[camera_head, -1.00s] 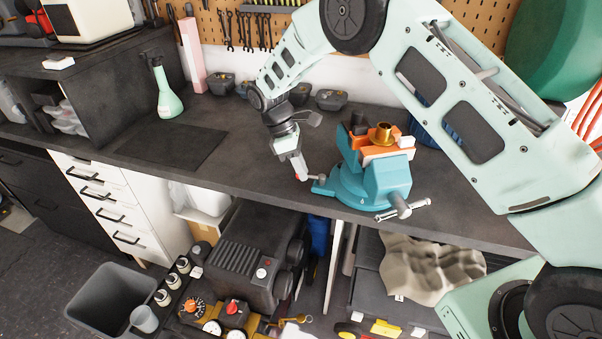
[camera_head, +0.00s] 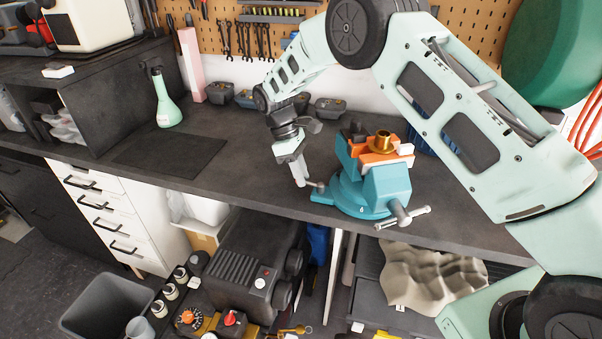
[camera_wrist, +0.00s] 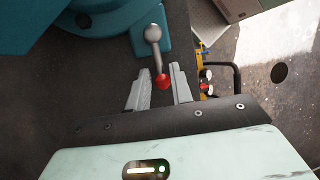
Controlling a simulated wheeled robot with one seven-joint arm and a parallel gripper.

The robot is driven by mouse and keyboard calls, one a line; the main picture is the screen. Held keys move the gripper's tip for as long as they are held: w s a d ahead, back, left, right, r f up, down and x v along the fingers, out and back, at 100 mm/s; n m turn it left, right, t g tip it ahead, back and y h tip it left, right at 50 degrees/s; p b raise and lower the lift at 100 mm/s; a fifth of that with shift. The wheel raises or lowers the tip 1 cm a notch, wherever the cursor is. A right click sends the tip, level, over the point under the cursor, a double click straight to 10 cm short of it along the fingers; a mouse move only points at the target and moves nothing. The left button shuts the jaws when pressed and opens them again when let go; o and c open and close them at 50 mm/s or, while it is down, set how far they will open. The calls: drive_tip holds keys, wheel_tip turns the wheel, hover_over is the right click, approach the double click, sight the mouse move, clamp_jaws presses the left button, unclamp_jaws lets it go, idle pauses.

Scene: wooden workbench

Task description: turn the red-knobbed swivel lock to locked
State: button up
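The swivel lock is a short metal lever (camera_wrist: 154,50) on the teal base of a bench vise (camera_head: 348,192). Its red knob (camera_wrist: 162,80) shows in the wrist view, at the lever's end toward my gripper. My gripper (camera_wrist: 159,78) is open, with one finger on each side of the knob. Dark bench shows in gaps beside the knob, wider on the left; contact with the right finger is unclear. In the head view my gripper (camera_head: 300,182) points down at the vise base's left end, by the lever (camera_head: 315,184). The red knob is hidden there.
The vise holds an orange piece with a brass part (camera_head: 382,142) on it. The vise handle (camera_head: 403,216) sticks out over the bench's front edge. Dark bins (camera_head: 328,108) stand behind, and a green bottle (camera_head: 166,105) stands left.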

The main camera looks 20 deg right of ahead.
drive_tip(key=shift+o, duration=1)
drive_tip(key=b+v, duration=0.3)
drive_tip(key=v, duration=1.4)
drive_tip(key=shift+r, duration=0.2)
drive_tip(key=shift+w, duration=0.15)
